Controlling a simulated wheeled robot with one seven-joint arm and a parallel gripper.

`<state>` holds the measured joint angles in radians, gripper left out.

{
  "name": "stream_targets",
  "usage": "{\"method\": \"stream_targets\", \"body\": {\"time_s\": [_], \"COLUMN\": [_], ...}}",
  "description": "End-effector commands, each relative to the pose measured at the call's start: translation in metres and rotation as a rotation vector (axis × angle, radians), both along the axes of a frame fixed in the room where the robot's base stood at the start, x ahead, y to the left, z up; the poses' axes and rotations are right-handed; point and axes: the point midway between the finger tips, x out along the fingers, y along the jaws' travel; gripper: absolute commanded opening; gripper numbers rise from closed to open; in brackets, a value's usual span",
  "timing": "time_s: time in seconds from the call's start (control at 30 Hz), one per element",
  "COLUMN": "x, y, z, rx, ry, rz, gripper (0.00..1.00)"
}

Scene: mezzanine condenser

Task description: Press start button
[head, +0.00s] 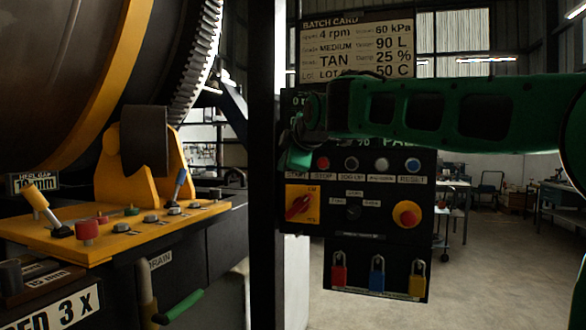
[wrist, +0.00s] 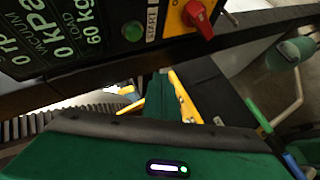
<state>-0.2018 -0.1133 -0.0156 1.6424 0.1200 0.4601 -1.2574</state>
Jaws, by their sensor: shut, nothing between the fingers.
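The black control panel (head: 385,250) stands in the middle of the head view. A START label shows on it at the left end of its button row. In the wrist view the green start button (wrist: 131,31) sits beside the START label (wrist: 152,22), uncovered. In the head view my gripper (head: 296,156) is in front of that left end and hides the button. My gripper is shut and empty; in the wrist view its green finger (wrist: 160,97) lies below the button in the picture. I cannot tell whether it touches the panel.
The panel also carries a red STOP button (head: 323,163), a red rotary switch (head: 299,206), a red-and-yellow emergency button (head: 407,214) and padlocks (head: 377,272). A dark post (head: 264,120) stands left of it. A yellow lever console (head: 140,228) is further left. Open floor lies right.

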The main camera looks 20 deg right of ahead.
Motion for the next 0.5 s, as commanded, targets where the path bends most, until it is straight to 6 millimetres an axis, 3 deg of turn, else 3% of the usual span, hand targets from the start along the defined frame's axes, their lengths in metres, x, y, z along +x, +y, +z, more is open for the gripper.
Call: {"method": "stream_targets", "body": {"time_s": [0.5], "x": [0.049], "y": [-0.037], "z": [0.000], "rx": [0.000], "ry": [0.000], "rz": [-0.003], "gripper": [0.00]}}
